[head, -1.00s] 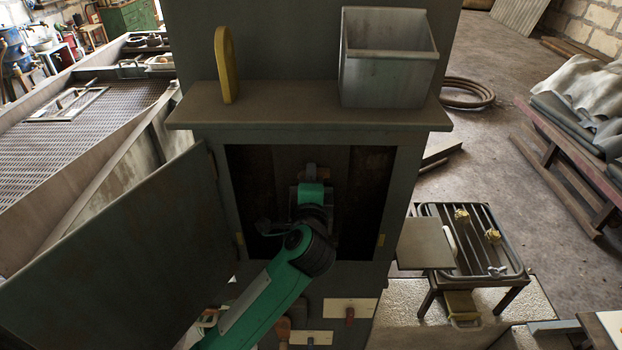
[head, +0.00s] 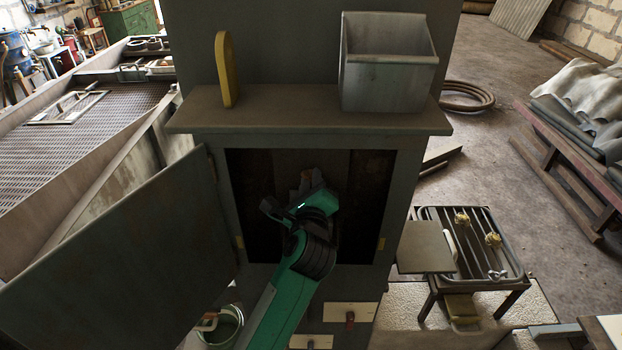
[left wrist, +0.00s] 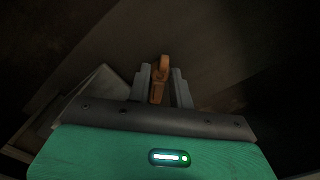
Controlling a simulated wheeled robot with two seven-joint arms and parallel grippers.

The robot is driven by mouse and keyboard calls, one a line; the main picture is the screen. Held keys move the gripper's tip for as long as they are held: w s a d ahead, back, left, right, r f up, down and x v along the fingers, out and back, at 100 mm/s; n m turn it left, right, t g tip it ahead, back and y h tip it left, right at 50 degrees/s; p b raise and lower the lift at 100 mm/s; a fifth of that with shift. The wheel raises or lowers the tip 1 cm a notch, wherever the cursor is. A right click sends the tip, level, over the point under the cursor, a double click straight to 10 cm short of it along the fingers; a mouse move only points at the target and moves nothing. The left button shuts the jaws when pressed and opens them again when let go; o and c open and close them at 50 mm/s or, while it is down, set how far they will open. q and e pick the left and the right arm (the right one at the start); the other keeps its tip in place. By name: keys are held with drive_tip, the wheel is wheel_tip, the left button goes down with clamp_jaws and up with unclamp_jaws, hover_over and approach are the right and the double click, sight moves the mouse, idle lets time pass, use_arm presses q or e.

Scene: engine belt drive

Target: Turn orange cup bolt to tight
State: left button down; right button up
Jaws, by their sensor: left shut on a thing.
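The orange cup bolt (left wrist: 160,68) shows in the left wrist view, between the two grey fingers of my left gripper (left wrist: 161,86). The fingers are shut on it. In the head view my left gripper (head: 306,180) is inside the dark open cabinet (head: 217,190), reached by my green arm from below. The arm and gripper hide most of the bolt there. The wrist view is dark, and how tight the bolt sits cannot be seen. My right gripper is not in view.
The cabinet door (head: 130,255) stands open to the left. A shelf (head: 290,118) above the opening holds a yellow handle-shaped piece (head: 228,70) and a grey metal bin (head: 388,75). A rack table (head: 470,245) stands at the right. A green bucket (head: 222,328) is below.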

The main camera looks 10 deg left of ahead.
use_arm(q)
drive_tip(key=m, duration=0.8)
drive_tip(key=shift+p, duration=0.4)
drive_tip(key=shift+m, duration=0.4)
drive_tip(key=c, duration=1.3)
unclamp_jaws()
drive_tip(key=shift+o, duration=0.2)
